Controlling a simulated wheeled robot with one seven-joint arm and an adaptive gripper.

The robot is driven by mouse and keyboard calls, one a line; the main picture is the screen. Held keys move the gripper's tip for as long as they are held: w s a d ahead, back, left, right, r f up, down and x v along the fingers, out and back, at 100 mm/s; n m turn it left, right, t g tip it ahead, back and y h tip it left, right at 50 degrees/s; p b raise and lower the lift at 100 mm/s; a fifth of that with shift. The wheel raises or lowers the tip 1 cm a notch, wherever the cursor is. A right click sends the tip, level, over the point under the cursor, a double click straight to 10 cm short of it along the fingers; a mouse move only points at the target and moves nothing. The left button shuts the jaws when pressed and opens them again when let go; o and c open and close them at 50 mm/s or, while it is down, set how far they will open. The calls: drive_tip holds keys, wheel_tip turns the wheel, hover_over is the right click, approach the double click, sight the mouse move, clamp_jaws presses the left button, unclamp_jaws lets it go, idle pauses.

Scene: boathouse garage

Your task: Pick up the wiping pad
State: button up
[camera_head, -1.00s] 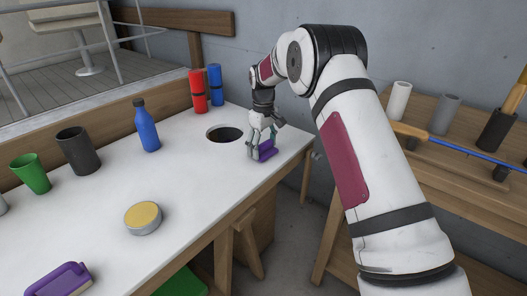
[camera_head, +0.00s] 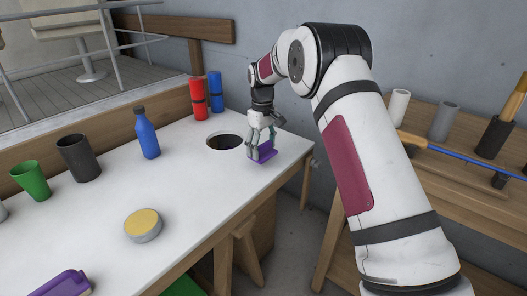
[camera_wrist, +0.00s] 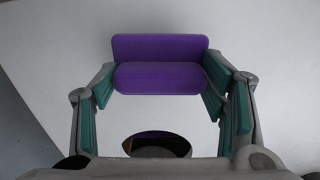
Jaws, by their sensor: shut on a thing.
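A purple wiping pad (camera_head: 264,151) is at the right end of the white bench top, between the fingers of my gripper (camera_head: 260,141). In the wrist view the pad (camera_wrist: 160,78) spans the gap between the teal-lined fingertips of my gripper (camera_wrist: 160,85), which are shut on its two ends. I cannot tell whether the pad touches the bench or is just above it. A second purple pad with a handle (camera_head: 66,284) lies at the near left, partly cut off by the picture edge.
A round hole (camera_head: 224,142) in the white bench top (camera_head: 195,190) is just left of my gripper. Red (camera_head: 198,98) and blue (camera_head: 215,91) cylinders, a blue bottle (camera_head: 147,134), dark (camera_head: 77,157) and green (camera_head: 32,180) cups and a yellow-topped tin (camera_head: 142,225) stand farther left.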

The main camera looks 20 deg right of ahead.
drive_tip(key=s+a, duration=0.3)
drive_tip(key=s+a+r+p, duration=0.1)
drive_tip(key=s+a, duration=0.6)
drive_tip(key=a, duration=0.1)
drive_tip(key=shift+s+r, duration=0.25)
drive_tip(key=shift+s, duration=0.15)
drive_tip(key=o, duration=0.5)
drive_tip(key=shift+c, duration=1.3)
